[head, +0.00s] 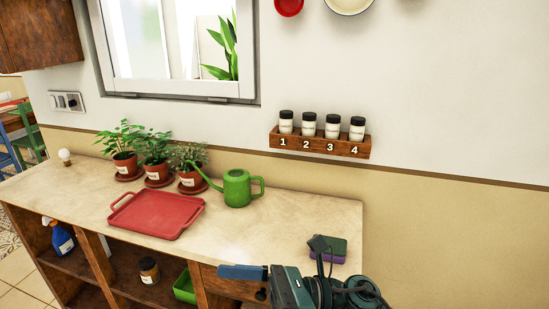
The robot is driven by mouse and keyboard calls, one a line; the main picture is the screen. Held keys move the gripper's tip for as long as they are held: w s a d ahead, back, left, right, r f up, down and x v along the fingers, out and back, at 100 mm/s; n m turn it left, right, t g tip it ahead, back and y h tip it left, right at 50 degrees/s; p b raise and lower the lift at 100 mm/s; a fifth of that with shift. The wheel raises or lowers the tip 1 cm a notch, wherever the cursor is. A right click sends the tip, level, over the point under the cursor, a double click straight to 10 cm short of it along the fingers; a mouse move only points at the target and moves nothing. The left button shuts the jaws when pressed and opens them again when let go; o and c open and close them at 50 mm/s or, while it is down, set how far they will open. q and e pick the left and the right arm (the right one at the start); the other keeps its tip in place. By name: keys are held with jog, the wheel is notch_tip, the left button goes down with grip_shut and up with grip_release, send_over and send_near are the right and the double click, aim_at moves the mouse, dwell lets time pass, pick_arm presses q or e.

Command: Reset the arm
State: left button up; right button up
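One of my arms, apparently the right, shows at the bottom, right of the middle, in front of the counter's front edge. Its gripper (243,272) points left, with one blue finger in front of the shelf opening. The other finger cannot be made out, so I cannot tell whether it is open or shut. No object shows in it. My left arm and gripper are not in view.
The counter (280,225) holds a red tray (155,214), a green watering can (238,188), three potted plants (157,170) and a green-and-purple sponge (334,248) beside my arm. A wall rack (320,146) holds several jars. Below, shelves hold a spray bottle (60,238), a jar (149,270) and a green bin (184,287).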

jog(key=w+d+f+m+t+h, duration=0.2)
jog(key=d+f+m+t+h, duration=0.3)
jog(key=m, duration=0.6)
jog(key=w+d+f+m+t+h+p, duration=0.1)
jog(key=d+m+t+h, duration=0.15)
jog(key=m+t, duration=0.75)
jog(key=w+d+f+m+t+h, duration=0.25)
jog(key=d+f+m+t, duration=0.2)
jog(key=m, duration=0.85)
jog(key=s+d+f+m+g+h, duration=0.3)
jog(key=s+d+f+m, duration=0.1)
jog(key=s+f+m, duration=0.2)
jog(key=s+d+f+m+g+h, duration=0.4)
jog(key=s+f+m, duration=0.2)
jog(key=f+m, duration=0.2)
jog(key=shift+s+f+p, duration=0.2)
jog(key=shift+f+p, duration=0.1)
jog(key=shift+f, duration=0.5)
